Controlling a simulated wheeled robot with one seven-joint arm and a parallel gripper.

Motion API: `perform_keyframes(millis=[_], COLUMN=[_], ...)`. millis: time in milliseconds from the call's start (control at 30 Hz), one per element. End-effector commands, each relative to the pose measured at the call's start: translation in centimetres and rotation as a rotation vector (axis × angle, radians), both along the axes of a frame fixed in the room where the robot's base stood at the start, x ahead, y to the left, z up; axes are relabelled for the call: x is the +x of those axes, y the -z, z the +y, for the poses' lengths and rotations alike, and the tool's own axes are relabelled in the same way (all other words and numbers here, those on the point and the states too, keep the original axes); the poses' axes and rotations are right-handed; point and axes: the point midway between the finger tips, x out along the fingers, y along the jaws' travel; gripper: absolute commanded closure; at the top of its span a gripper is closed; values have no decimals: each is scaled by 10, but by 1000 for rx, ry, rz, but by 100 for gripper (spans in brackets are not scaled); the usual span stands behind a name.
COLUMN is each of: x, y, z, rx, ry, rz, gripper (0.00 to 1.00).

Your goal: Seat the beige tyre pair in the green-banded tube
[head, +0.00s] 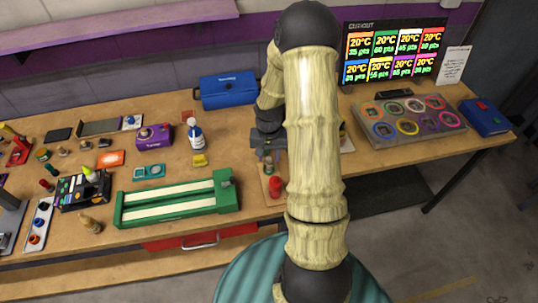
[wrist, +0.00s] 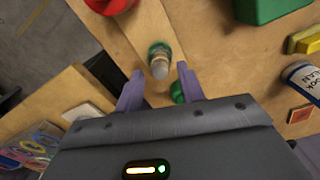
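My gripper (wrist: 160,74) is open, with its two purple fingers apart, pointing at a wooden strip. A short upright piece with a green band and a pale grey-beige rounded top (wrist: 159,64) stands on the strip, between and just beyond the fingertips. I cannot tell whether the pale part is the tyre pair. Another green piece (wrist: 177,92) shows partly by the right finger. In the head view my gripper (head: 268,152) is over the wooden strip (head: 268,199), partly hidden by my arm. No beige tyre pair can be clearly made out elsewhere.
A red round piece (head: 275,186) stands on the strip close by. A long green track (head: 178,202) lies to the left. A grey tray of coloured rings (head: 457,136) is at right.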

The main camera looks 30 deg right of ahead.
Motion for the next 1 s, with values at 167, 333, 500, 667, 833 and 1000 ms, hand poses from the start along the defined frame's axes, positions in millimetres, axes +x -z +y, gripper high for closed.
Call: perform_keyframes(millis=[167, 333, 500, 667, 833, 1000], x=[1, 1, 1, 1, 0, 0], y=[-23, -54, -87, -109, -116, -116], z=[-1, -1, -1, -1, 0, 0], rx=[-2, -3, -2, -1, 0, 0], ry=[2, 1, 2, 2, 0, 0], rz=[-6, -7, -6, -4, -2, -1], gripper=[62, 62, 62, 62, 62, 62])
